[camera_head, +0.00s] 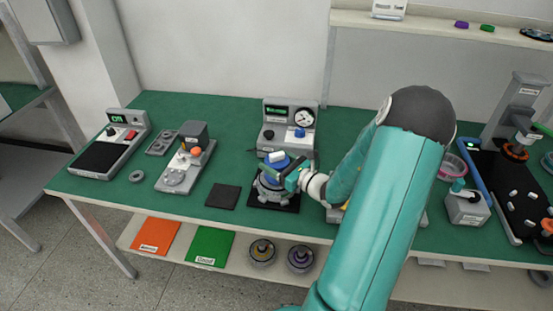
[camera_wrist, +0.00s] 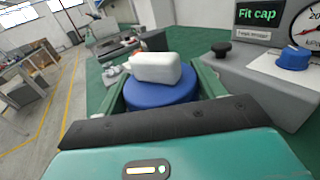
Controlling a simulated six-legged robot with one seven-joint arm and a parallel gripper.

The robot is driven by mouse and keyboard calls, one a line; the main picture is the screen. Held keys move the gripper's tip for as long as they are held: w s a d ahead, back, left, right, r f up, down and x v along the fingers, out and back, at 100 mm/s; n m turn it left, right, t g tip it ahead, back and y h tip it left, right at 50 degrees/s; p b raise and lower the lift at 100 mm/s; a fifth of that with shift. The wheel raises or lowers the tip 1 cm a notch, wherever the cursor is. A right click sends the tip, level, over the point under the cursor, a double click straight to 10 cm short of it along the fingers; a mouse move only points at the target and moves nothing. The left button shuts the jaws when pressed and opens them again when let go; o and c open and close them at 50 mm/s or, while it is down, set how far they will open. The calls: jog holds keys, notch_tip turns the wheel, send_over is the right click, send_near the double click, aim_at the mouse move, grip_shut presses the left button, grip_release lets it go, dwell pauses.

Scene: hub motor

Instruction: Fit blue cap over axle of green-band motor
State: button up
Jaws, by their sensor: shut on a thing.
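The blue cap (camera_wrist: 160,93) is between the two green fingers of my gripper (camera_wrist: 158,88), which is shut on it. A white block-shaped piece (camera_wrist: 156,67) sits on top of the cap. In the head view my gripper (camera_head: 281,171) and the blue cap (camera_head: 270,163) are directly over a grey motor (camera_head: 268,190) on a black base. The gripper and cap cover much of this motor, and I cannot make out its band colour. The axle is hidden, so I cannot tell whether the cap touches it.
Behind the motor stands a grey tester (camera_head: 290,118) with a gauge and blue knob; its screen (camera_wrist: 259,14) reads "Fit cap". A black pad (camera_head: 223,196) lies left. Two motors with yellow (camera_head: 262,251) and purple (camera_head: 300,258) bands stand on the lower shelf.

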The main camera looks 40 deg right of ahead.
jog(key=o, duration=1.1)
jog(key=shift+o, duration=0.2)
jog(key=shift+s, duration=0.1)
jog(key=s+d, duration=0.1)
jog(key=s, duration=1.2)
jog(key=shift+s+d, duration=0.25)
jog(key=shift+d, duration=0.15)
